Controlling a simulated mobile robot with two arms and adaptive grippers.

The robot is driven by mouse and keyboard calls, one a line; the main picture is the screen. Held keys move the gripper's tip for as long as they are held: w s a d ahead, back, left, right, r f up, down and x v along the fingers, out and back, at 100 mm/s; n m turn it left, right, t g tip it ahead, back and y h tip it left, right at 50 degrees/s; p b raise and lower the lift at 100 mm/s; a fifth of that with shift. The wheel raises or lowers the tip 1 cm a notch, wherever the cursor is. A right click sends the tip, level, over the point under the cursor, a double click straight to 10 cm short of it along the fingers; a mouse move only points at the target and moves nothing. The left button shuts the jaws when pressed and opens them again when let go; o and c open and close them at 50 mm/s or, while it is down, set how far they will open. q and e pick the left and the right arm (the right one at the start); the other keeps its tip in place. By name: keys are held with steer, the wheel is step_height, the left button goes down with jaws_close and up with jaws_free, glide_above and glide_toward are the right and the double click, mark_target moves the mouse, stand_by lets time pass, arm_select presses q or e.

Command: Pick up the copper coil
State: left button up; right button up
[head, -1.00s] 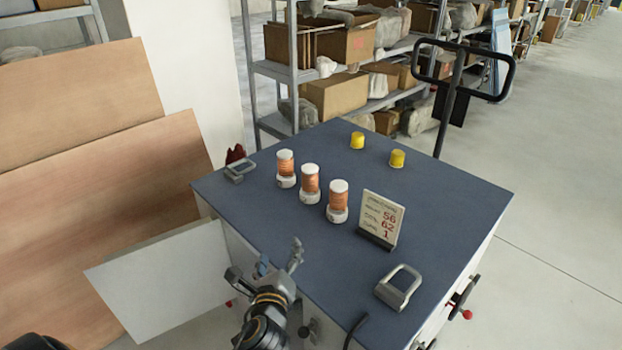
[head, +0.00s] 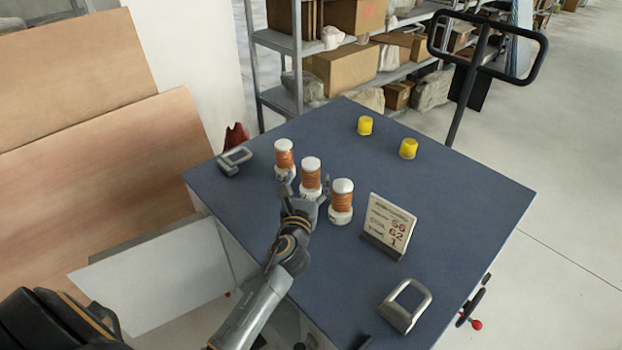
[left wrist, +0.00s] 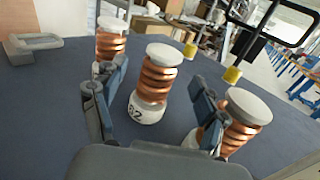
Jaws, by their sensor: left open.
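Three copper coils with white caps and white bases stand upright in a row on the blue tabletop: the left coil (head: 284,158), the middle coil (head: 311,174) and the right coil (head: 342,201). My left gripper (head: 306,187) is open at the near side of the middle coil. In the left wrist view, the middle coil (left wrist: 154,84), marked 62 on its base, stands between and beyond the open fingers (left wrist: 155,105). The left coil (left wrist: 110,42) is partly behind the left finger. The right coil (left wrist: 241,122) is partly behind the right finger. My right gripper is not in view.
A sign (head: 388,226) reading 56, 62, 1 stands right of the coils. Metal handles lie at the table's left corner (head: 234,160) and near right (head: 405,306). Two yellow cylinders (head: 365,125) (head: 408,148) stand at the back. The tabletop (head: 455,205) is clear at right.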

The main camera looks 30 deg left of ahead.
arm_select(q)
steer(key=shift+x, duration=0.75)
steer(key=x, duration=0.3)
steer(key=shift+w+f, duration=0.2)
steer(key=shift+f, duration=0.1)
steer(key=shift+w, duration=0.15)
steer(key=shift+r, duration=0.1)
steer(key=c, duration=1.4)
jaws_close()
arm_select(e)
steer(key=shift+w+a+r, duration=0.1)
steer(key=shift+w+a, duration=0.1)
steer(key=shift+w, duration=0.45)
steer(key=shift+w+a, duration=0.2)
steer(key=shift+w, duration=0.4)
arm_select(q)
steer(key=shift+r, duration=0.1)
